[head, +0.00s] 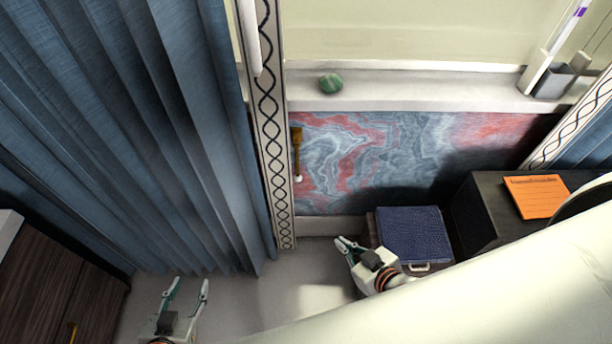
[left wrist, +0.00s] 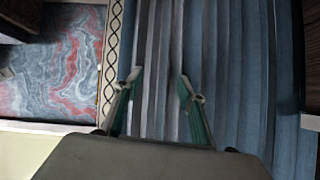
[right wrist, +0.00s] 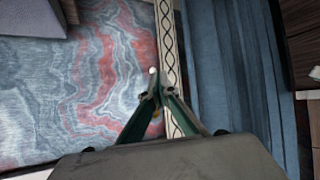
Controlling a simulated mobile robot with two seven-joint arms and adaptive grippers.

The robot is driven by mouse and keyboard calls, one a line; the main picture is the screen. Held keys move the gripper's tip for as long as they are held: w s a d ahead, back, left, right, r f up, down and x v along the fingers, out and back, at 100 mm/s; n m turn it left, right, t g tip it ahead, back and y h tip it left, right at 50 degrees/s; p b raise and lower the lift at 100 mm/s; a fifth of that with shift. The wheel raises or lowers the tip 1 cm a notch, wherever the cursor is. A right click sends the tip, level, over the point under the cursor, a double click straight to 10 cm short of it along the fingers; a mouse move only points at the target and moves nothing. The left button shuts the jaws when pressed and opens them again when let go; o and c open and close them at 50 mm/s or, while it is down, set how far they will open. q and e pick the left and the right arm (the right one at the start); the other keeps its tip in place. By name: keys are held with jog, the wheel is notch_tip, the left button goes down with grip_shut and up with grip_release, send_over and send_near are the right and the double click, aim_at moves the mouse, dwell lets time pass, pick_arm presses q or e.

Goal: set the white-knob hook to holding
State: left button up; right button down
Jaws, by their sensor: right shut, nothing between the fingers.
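The white-knob hook (head: 297,150) is a brass piece on the marbled wall panel, right beside the patterned trim strip. Its white knob (head: 298,179) is at the lower end. In the right wrist view the knob (right wrist: 152,71) shows just past my right fingertips, and the brass part is mostly hidden behind them. My right gripper (head: 345,242) is shut and empty, below and right of the hook in the head view. The blue curtain (head: 120,120) hangs in folds left of the trim. My left gripper (head: 190,285) is open and empty in front of the curtain's lower part.
A green ball (head: 330,83) sits on the window sill (head: 420,92) above the panel. A dark blue case (head: 412,232) stands near my right gripper. A dark box (head: 480,210) with an orange paper (head: 537,196) is at the right. A dark wooden cabinet (head: 60,270) is at the left.

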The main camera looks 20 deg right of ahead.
jog(key=w+d+f+m+y+b, duration=0.25)
jog(key=w+f+m+b, duration=0.35)
jog(key=w+b, duration=0.4)
jog(key=w+d+f+m+y+b, duration=0.2)
jog(key=w+f+m+y+b, duration=0.3)
jog(key=w+b, duration=0.45)
pick_arm(q)
jog(key=w+d+f+n+t+h+b, duration=0.1)
jog(key=w+d+f+b, duration=0.1)
jog(key=d+f+b, duration=0.2)
notch_tip(320, 180, down, 3)
jog(key=shift+w+d+f+h, duration=0.15)
jog(key=shift+w+d+h, duration=0.2)
jog(key=shift+d, duration=0.65)
pick_arm(e)
jog(key=w+d+r+m+t+y, duration=0.1)
jog(key=w+d+r+m, duration=0.1)
jog(key=w+m, duration=0.2)
jog(key=shift+w, duration=0.7)
jog(key=shift+a, duration=0.1)
pick_arm(q)
jog(key=shift+d, duration=0.1)
pick_arm(e)
jog(key=x, duration=1)
jog(key=shift+r, duration=0.15)
